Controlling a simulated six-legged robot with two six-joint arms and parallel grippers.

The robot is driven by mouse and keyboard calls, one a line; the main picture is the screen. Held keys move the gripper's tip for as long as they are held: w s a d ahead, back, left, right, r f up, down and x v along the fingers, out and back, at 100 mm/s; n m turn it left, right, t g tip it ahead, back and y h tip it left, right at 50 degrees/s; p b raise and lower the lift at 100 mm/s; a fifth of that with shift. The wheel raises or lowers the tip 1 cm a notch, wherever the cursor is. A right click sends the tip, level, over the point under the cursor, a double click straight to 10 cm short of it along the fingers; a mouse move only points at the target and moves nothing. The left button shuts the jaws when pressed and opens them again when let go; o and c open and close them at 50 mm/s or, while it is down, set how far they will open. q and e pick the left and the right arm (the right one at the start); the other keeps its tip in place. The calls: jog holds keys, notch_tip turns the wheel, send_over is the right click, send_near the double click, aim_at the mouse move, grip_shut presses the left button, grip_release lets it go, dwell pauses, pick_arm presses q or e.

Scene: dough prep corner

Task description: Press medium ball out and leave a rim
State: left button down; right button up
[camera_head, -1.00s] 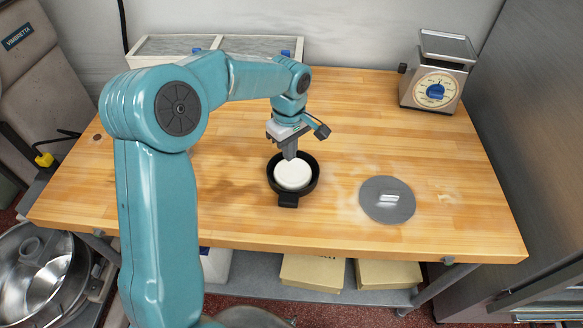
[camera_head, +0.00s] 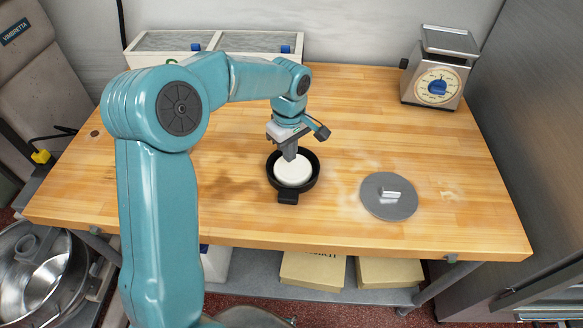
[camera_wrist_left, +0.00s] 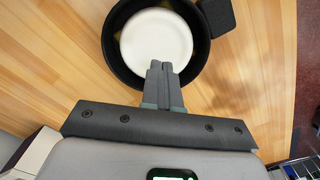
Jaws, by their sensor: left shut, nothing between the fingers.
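A round white dough ball (camera_head: 293,172), flattish on top, sits in a black round pan (camera_head: 313,183) with a short handle, near the middle of the wooden table. The dough also shows in the left wrist view (camera_wrist_left: 152,40), inside the pan (camera_wrist_left: 119,62), with a dark gap around most of it. My left gripper (camera_head: 290,155) is shut and empty, pointing down at the far edge of the dough. In the wrist view its closed fingertips (camera_wrist_left: 160,66) overlap the dough's edge; I cannot tell whether they touch it. My right gripper is not in view.
A grey disc with a handle (camera_head: 388,205) lies on the table (camera_head: 450,190) to the right of the pan. A scale (camera_head: 439,75) stands at the back right. White bins (camera_head: 165,45) stand at the back left. The table's front right is clear.

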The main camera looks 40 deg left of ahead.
aim_at(290, 170)
pick_arm(q)
jog(key=shift+f+b, duration=1.4)
jog(key=shift+f, duration=0.45)
jog(key=shift+f, duration=0.3)
dwell(0.4)
dwell(0.8)
jog(key=shift+r+p, duration=0.8)
jog(key=shift+r, duration=0.75)
notch_tip(290, 170, up, 4)
jog(key=p, duration=0.3)
